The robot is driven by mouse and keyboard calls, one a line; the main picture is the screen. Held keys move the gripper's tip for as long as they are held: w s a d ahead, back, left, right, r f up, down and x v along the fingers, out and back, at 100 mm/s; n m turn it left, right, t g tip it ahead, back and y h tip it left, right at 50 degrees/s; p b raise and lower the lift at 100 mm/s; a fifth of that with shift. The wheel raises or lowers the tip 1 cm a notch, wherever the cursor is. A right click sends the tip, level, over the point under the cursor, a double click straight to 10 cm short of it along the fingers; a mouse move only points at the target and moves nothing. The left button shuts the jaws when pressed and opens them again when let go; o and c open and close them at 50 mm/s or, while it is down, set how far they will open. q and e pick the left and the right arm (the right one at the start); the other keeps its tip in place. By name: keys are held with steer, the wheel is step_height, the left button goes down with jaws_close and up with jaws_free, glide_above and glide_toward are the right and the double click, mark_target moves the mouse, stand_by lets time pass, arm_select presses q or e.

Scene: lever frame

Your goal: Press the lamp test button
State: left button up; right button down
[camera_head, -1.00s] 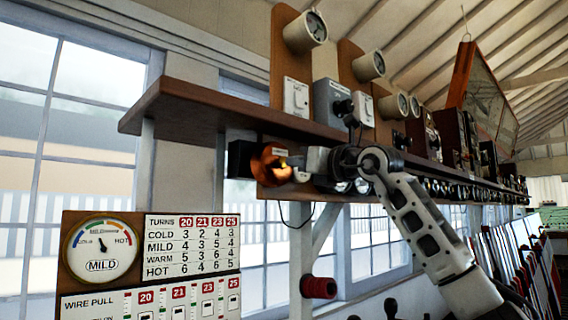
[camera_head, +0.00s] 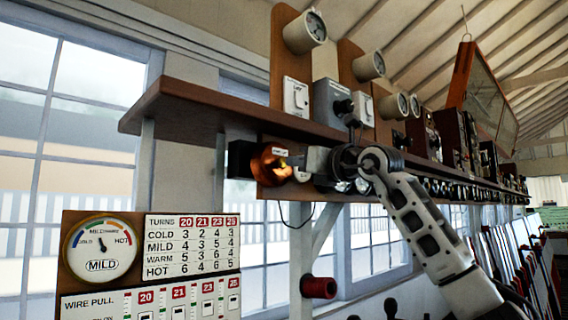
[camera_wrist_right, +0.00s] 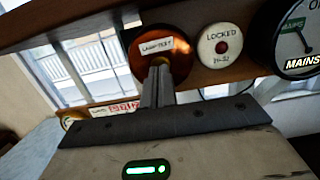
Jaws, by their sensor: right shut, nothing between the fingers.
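The lamp test button is a round copper-coloured unit with a white label reading LAMP TEST (camera_wrist_right: 157,46), in the right wrist view at top centre. In the head view the copper unit (camera_head: 268,163) is on the board under the wooden shelf. My right gripper (camera_head: 291,162) is shut and empty, its tips at the front of the copper unit. In the right wrist view my right gripper (camera_wrist_right: 160,66) covers the lower middle of the unit, where a small brass part shows at the tips. I cannot tell whether they touch. My left gripper is not in view.
A round white LOCKED indicator (camera_wrist_right: 220,46) and a black MAINS dial (camera_wrist_right: 290,38) sit to the right of the button. The wooden shelf (camera_head: 200,105) runs above. A red spool (camera_head: 319,287) and a turns chart (camera_head: 190,245) are lower.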

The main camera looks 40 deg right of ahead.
steer(key=shift+w, duration=0.1)
stand_by(0.3)
steer(key=shift+w+p, duration=0.7)
steer(key=shift+w, duration=0.2)
steer(key=shift+s, duration=0.15)
steer(key=shift+s+b, duration=0.4)
steer(key=shift+s, duration=0.25)
steer(key=shift+s, duration=0.1)
steer(key=shift+s+f, duration=0.1)
steer(key=shift+s, duration=0.2)
steer(key=s+b, duration=0.2)
steer(key=s, duration=0.2)
steer(key=shift+s+d, duration=0.1)
steer(key=shift+d, duration=0.1)
